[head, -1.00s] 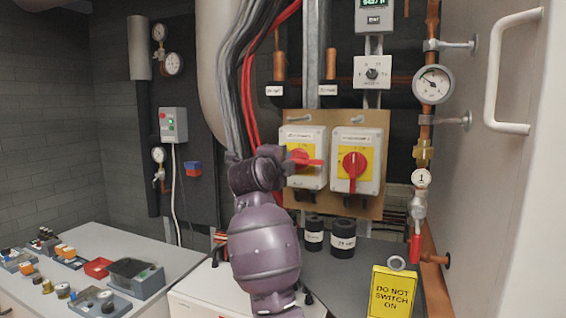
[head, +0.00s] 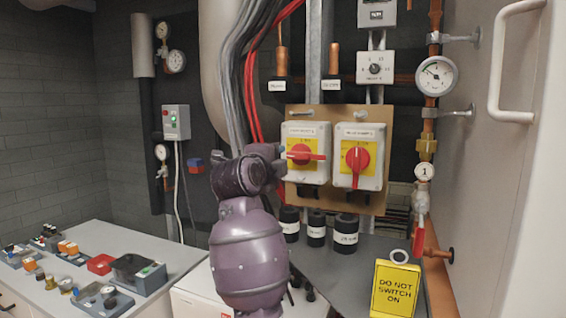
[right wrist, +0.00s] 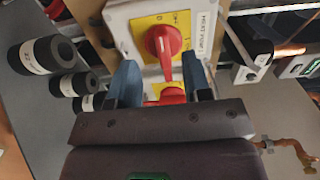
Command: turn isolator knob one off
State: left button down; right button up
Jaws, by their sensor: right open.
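Isolator one (head: 305,175) is the left of two white boxes with yellow plates on a wooden board. Its red knob (head: 301,155) has the handle lying level, pointing right. In the right wrist view the same knob (right wrist: 163,42) is turned sideways, with its label at the right. My right gripper (head: 282,153) is beside the left edge of isolator one, mostly hidden by my wrist. In the wrist view its blue fingers (right wrist: 163,80) are open and empty, one on each side of the handle's line, apart from it. My left gripper is not in view.
The second isolator (head: 375,150) stands close at the right, its red handle pointing down. Black pipe ends (head: 345,235) are below. A yellow "DO NOT SWITCH ON" sign (head: 396,288) stands at front right. A white door handle (head: 515,65) juts out at the right.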

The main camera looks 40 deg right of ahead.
jog(key=v, duration=0.5)
jog(key=shift+b, duration=0.35)
